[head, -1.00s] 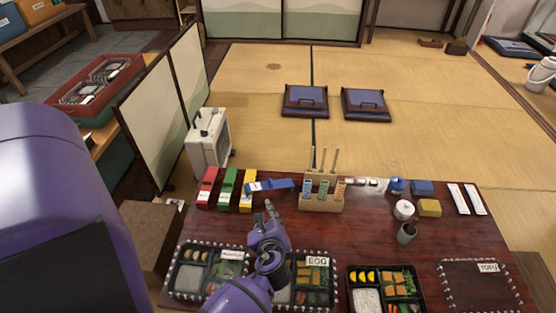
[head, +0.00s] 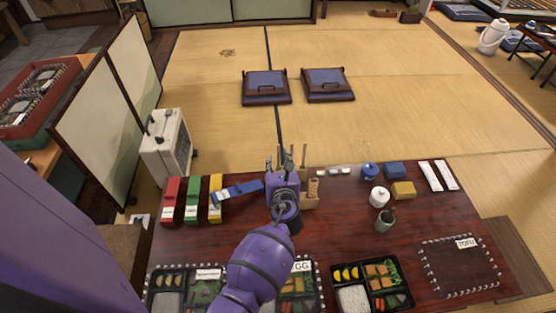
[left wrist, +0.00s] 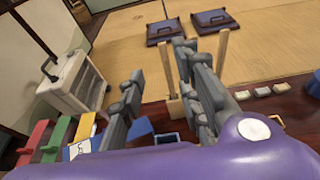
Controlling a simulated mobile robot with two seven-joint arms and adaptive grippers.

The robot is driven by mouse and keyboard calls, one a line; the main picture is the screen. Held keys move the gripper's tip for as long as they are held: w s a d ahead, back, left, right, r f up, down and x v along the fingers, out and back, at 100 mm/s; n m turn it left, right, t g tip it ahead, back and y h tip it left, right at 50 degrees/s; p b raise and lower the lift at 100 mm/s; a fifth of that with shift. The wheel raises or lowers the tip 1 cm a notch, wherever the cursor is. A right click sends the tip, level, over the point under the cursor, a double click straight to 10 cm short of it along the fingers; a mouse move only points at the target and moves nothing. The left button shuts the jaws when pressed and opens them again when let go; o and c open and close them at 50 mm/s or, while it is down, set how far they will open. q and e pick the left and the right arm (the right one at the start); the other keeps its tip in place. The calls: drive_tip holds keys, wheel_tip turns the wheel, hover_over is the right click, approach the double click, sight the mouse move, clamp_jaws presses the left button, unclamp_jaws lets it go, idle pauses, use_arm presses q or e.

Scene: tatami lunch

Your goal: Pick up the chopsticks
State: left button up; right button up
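Slim upright wooden sticks stand at a small wooden holder (head: 309,203) at the table's back edge. I cannot tell whether these sticks are the chopsticks. In the left wrist view one stick (left wrist: 222,50) shows to the right of the fingers and another (left wrist: 171,72) between them. My left gripper (head: 279,161) is in front of the holder in the head view and hides much of it. In the left wrist view the fingers of this gripper (left wrist: 160,65) are apart, with nothing visibly clamped. My right gripper is not in view.
Red (head: 173,202), green (head: 192,200) and yellow (head: 215,200) boxes stand left of the gripper, with a blue piece (head: 240,190) beside them. Bento boxes (head: 371,288) line the front. Small containers and two white strips (head: 438,175) lie right.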

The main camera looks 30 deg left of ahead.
sight(279, 150)
use_arm(q)
drive_tip(key=b+x, duration=0.1)
drive_tip(key=x, duration=0.2)
drive_tip(key=b+x, duration=0.1)
drive_tip(key=x, duration=0.2)
drive_tip(key=shift+w+d+f, duration=0.1)
drive_tip(key=shift+w+d, duration=0.15)
drive_tip(key=shift+w, duration=0.1)
drive_tip(key=shift+w+a, duration=0.1)
drive_tip(key=shift+a, duration=0.05)
drive_tip(key=c, duration=0.4)
clamp_jaws()
